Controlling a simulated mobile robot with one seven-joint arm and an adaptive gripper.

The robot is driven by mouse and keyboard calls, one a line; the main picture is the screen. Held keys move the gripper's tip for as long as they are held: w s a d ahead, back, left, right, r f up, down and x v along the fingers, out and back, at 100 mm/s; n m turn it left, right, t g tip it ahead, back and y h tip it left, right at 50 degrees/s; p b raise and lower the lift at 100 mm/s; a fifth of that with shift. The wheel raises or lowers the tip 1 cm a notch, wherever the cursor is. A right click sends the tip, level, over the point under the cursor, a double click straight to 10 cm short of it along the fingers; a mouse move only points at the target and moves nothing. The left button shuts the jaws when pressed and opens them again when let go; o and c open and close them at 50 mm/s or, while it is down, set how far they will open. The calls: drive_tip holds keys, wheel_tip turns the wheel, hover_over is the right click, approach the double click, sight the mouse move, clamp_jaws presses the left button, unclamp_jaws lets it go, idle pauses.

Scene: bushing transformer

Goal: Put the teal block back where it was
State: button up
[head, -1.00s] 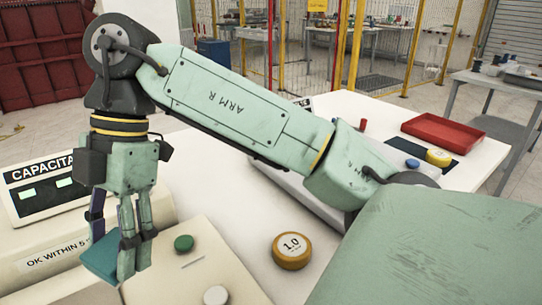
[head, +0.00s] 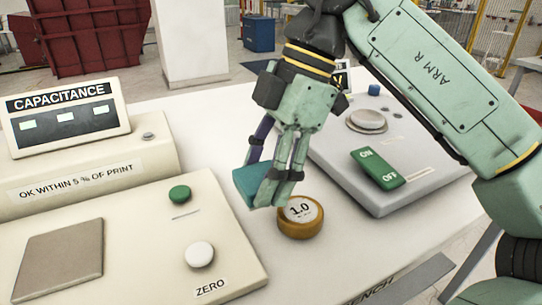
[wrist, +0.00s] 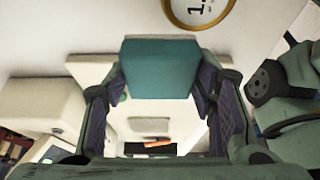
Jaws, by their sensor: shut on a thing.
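The teal block (head: 252,184) is held between the fingers of my gripper (head: 270,190), above the white bench just right of the cream capacitance meter. In the wrist view the teal block (wrist: 160,69) sits between both finger pads of my gripper (wrist: 163,95). In the head view the block hangs left of and close to the orange-rimmed 1.0 disc (head: 300,217). The block's right side is partly hidden by the fingers. I cannot tell its exact height above the bench.
The capacitance meter (head: 90,170) has a grey square plate (head: 60,262), a green button (head: 179,194) and a white ZERO knob (head: 199,254). A grey box with a green ON/OFF switch (head: 378,169) stands at right. Bare bench (head: 330,265) shows in front of the disc.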

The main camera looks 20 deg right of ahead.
drive_tip(key=w+d+p, duration=0.1)
drive_tip(key=w, duration=0.3)
drive_tip(key=w+d+p, duration=0.1)
drive_tip(key=w, duration=0.4)
drive_tip(key=w+d+f+p, duration=0.1)
drive_tip(key=w+d, duration=0.1)
drive_tip(key=w, duration=0.2)
drive_tip(key=shift+w+f, duration=0.1)
drive_tip(key=shift+w, duration=0.25)
drive_tip(key=shift+d+f+p, duration=0.1)
drive_tip(key=shift+f+p, duration=0.25)
drive_tip(key=shift+f, duration=1.5)
drive_tip(key=shift+f, duration=0.15)
drive_tip(key=o, duration=1.1)
drive_tip(key=p+v, duration=0.1)
drive_tip(key=v, duration=1.1)
drive_tip(key=shift+r, duration=0.25)
